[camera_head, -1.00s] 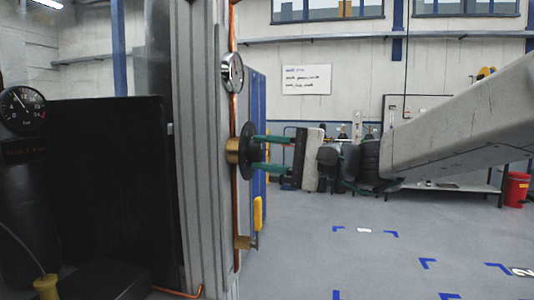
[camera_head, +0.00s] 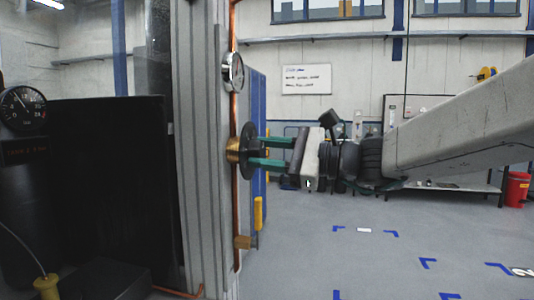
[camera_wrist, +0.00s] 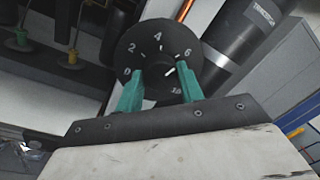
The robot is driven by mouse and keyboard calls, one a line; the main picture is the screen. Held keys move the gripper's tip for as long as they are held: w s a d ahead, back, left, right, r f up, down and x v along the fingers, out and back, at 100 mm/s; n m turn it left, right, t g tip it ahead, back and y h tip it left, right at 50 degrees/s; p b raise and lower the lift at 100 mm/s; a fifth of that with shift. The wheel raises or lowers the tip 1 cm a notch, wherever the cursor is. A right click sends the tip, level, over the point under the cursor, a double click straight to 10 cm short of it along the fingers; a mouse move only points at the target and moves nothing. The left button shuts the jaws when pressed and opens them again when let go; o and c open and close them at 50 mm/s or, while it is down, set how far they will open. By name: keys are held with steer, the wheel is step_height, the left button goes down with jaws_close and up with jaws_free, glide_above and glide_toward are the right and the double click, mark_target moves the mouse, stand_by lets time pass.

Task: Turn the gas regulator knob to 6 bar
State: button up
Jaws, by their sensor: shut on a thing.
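The regulator knob is a black dial disc (camera_head: 248,150) on a brass fitting (camera_head: 233,150), seen nearly edge-on in the head view. In the wrist view its face (camera_wrist: 158,50) shows 0, 2, 4, 6 and 10 in white. My gripper (camera_head: 257,152) reaches the knob from the right. Its green fingers (camera_wrist: 160,72) are shut on the knob's grip, which the right finger partly hides.
A round gauge (camera_head: 233,72) sits above the knob beside a copper pipe (camera_head: 236,200), its face too oblique to read. A yellow lever (camera_head: 258,213) hangs below. Another gauge (camera_head: 22,108) is at far left. A grey column (camera_head: 195,230) stands left of the pipe; the floor at right is open.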

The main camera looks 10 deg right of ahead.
steer(key=shift+m, duration=0.4)
steer(key=o, duration=1)
steer(key=v, duration=0.8)
steer(key=shift+w, duration=0.1)
